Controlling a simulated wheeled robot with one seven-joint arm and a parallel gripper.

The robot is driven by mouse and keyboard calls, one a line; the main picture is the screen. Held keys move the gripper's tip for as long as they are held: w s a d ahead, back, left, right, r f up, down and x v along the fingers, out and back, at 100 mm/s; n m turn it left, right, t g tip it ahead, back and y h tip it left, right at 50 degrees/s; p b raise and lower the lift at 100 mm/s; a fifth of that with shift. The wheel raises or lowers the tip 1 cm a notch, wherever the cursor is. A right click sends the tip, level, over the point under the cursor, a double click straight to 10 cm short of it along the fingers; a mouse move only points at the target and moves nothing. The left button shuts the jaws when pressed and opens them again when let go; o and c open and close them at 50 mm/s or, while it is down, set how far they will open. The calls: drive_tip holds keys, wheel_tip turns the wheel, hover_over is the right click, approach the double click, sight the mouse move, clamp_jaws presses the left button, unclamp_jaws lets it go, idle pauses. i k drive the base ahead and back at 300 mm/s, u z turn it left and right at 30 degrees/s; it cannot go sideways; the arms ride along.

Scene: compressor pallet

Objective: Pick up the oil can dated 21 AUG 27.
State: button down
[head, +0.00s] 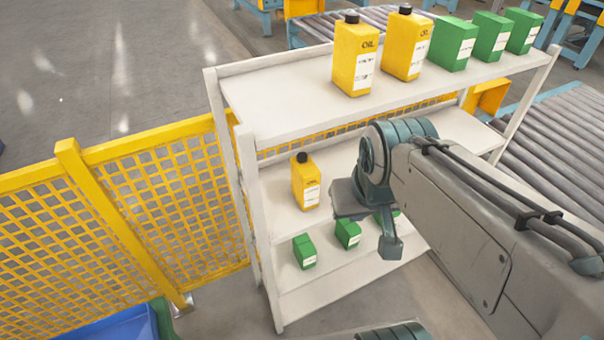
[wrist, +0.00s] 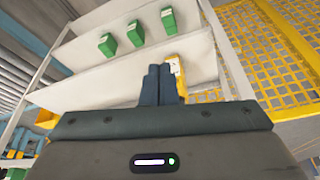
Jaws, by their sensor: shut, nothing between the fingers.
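Three yellow oil cans with black caps and white labels show in the head view. Two, a left can (head: 355,58) and a right can (head: 407,45), stand upright on the top shelf; a third can (head: 306,183) stands alone on the middle shelf. The date print is too small to read on any of them. My gripper (wrist: 158,72) is shut and empty in the wrist view. A yellow can (wrist: 173,66), partly hidden behind the fingers, shows just right of their tips; I cannot tell if they touch.
The white shelf rack (head: 270,130) also holds green boxes: several on top (head: 453,44) and smaller ones (head: 304,251) on the lowest shelf. A yellow mesh fence (head: 160,190) stands left of it. A roller conveyor (head: 560,140) lies to the right.

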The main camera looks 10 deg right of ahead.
sight(305, 176)
drive_tip(key=u, duration=0.05)
drive_tip(key=k, duration=0.5)
drive_tip(key=z, duration=1.2)
drive_tip(key=i, duration=0.8)
drive_tip(key=u, duration=2.3)
